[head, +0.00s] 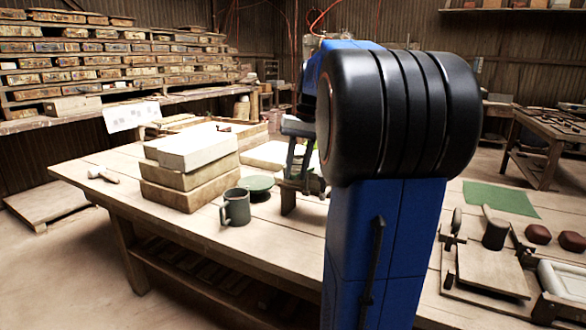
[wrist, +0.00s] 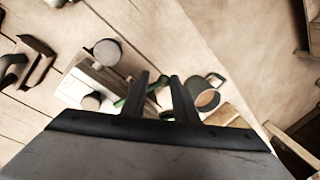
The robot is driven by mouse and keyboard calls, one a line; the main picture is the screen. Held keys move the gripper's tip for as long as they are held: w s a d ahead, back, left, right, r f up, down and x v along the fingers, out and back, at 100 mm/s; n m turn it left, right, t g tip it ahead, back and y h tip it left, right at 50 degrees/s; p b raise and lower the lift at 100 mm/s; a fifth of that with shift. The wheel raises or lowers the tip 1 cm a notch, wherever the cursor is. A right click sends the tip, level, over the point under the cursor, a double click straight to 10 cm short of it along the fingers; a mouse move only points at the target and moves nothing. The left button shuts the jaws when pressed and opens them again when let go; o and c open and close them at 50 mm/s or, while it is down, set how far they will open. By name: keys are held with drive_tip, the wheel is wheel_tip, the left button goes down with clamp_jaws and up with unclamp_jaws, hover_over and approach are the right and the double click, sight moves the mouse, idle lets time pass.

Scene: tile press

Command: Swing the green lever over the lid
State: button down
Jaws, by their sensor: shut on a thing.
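In the wrist view, the two dark fingers of my gripper (wrist: 165,82) are close together around part of the green lever (wrist: 120,102). Short green stretches show beside and between the fingers; the rest of the lever is hidden by them. A pale wooden block (wrist: 82,80) with a grey round knob (wrist: 107,53) lies left of the fingers; I cannot tell whether it is the lid. The lever and lid cannot be made out there.
A green mug (head: 236,208) stands close to the gripper, and also shows in the wrist view (wrist: 208,93). A wooden board (head: 490,270) and green mat (head: 500,198) lie right.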

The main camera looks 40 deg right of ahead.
drive_tip(key=shift+s+d+r+n+g, duration=0.1)
drive_tip(key=shift+s+d+n+g, duration=0.15)
drive_tip(key=shift+n, duration=0.65)
drive_tip(key=shift+s+d+r+n+g, duration=0.15)
drive_tip(key=shift+s+n, duration=0.2)
drive_tip(key=shift+n, duration=0.55)
drive_tip(key=shift+f, duration=0.1)
drive_tip(key=c, duration=1.4)
unclamp_jaws()
drive_tip(key=shift+f, duration=0.1)
drive_tip(key=d+r, duration=0.1)
drive_tip(key=r, duration=0.4)
drive_tip(key=d+r, duration=0.1)
drive_tip(key=r, duration=0.5)
drive_tip(key=s+d+r, duration=0.1)
drive_tip(key=r, duration=0.5)
drive_tip(key=shift+d, duration=0.15)
drive_tip(key=shift+c, duration=0.2)
